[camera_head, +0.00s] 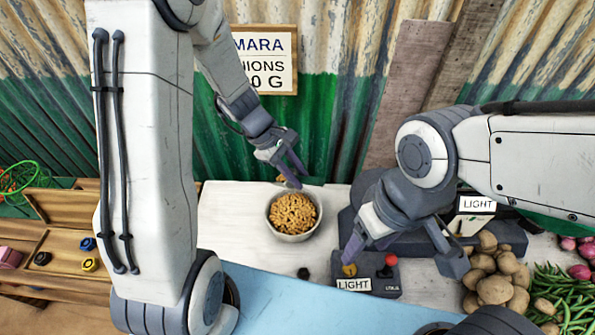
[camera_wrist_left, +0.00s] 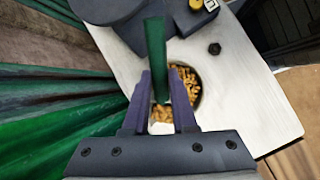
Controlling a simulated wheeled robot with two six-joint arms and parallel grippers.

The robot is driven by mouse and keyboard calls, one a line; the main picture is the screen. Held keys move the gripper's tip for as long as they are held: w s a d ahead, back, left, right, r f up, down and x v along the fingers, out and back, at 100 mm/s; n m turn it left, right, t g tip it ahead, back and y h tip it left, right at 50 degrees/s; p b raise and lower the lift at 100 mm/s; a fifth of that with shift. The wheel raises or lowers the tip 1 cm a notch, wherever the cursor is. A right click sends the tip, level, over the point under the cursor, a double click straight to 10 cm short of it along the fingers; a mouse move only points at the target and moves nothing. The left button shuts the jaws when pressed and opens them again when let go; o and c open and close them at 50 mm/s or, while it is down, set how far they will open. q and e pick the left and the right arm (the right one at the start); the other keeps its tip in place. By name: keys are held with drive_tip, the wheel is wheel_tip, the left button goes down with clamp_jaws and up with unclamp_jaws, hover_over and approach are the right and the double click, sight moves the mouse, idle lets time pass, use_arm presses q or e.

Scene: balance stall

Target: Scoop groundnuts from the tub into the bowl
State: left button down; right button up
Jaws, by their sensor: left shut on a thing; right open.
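A round metal container (camera_head: 272,222) full of groundnuts (camera_head: 293,212) stands on the pale table; I cannot tell whether it is the tub or the bowl. It also shows partly in the left wrist view (camera_wrist_left: 199,92), behind my fingers. My left gripper (camera_head: 292,178) is just above its far rim. In the left wrist view the gripper (camera_wrist_left: 160,105) is shut on a green handle (camera_wrist_left: 156,50), apparently the scoop's. Groundnuts (camera_wrist_left: 163,114) and a white patch show between the fingers; a few nuts show beside the fingers in the head view. My right gripper (camera_head: 402,258) is open and empty.
Below my right gripper is a grey box with a red knob (camera_head: 390,261) and a LIGHT label (camera_head: 353,285). A small black piece (camera_head: 303,273) lies left of it. Potatoes (camera_head: 495,275) and green beans (camera_head: 565,295) lie at right. A wooden tray (camera_head: 60,240) is at left.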

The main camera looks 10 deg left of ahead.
use_arm(q)
drive_tip(key=y+p, duration=0.1)
drive_tip(key=r+t+y+p, duration=0.1)
drive_tip(key=y+p, duration=0.1)
drive_tip(key=shift+r, duration=0.1)
drive_tip(key=y+p, duration=0.2)
drive_tip(key=p, duration=0.1)
drive_tip(key=shift+r+m+t+p, duration=0.15)
drive_tip(key=shift+m+t+p, duration=0.15)
drive_tip(key=shift+t, duration=0.1)
idle(0.6)
